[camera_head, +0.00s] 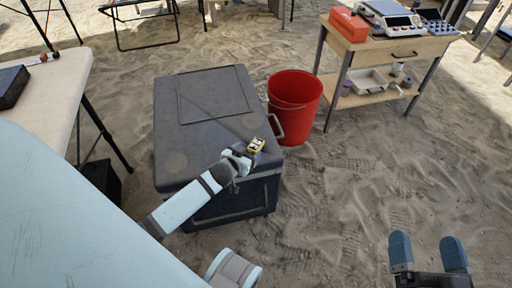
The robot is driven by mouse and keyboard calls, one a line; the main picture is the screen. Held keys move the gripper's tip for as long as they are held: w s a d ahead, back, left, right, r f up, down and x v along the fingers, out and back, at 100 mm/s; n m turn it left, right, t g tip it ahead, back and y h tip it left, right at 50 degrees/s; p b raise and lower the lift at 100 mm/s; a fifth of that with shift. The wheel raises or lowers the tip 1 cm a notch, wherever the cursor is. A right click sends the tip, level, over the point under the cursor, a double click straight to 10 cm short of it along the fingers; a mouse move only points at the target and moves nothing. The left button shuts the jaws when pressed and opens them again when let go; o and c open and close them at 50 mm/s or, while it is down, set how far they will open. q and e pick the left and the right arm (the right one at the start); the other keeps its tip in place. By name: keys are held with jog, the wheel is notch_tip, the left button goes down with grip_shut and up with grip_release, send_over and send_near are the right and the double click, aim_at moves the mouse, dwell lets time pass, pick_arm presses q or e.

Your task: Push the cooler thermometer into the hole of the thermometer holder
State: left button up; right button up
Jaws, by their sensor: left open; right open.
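A small yellow-and-black object (257,146), too small to identify for certain as the cooler thermometer or its holder, is at the front right corner of the dark grey cooler box (205,135). My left gripper (244,156) reaches over that corner, open, with its tip right beside the yellow object. I cannot tell whether they touch. The hole of the holder cannot be made out. My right gripper (428,254) is open and empty over sand at the bottom right, its two blue fingers apart, far from the cooler.
A red bucket (297,95) stands close to the cooler's right side. A wooden cart (390,48) with a red box and instruments is at the back right. A pale table (48,92) is at the left. The sand at the right front is clear.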

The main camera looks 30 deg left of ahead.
aim_at(255, 145)
pick_arm(q)
jog(key=shift+w+f, duration=0.25)
jog(key=shift+w, duration=0.4)
jog(key=b+x, duration=0.3)
jog(key=x, duration=0.1)
jog(key=shift+w+r, duration=0.1)
jog(key=shift+w, duration=0.15)
jog(key=shift+w+a, duration=0.1)
jog(key=shift+w, duration=0.2)
pick_arm(e)
jog(key=f+g, duration=0.1)
jog(key=f, duration=0.1)
jog(key=f+g, duration=0.1)
jog(key=f, duration=0.1)
jog(key=shift+a+f+n, duration=0.2)
jog(key=shift+f+n, duration=0.1)
jog(key=shift+f, duration=0.1)
pick_arm(q)
jog(key=shift+c, duration=0.2)
jog(key=c, duration=1)
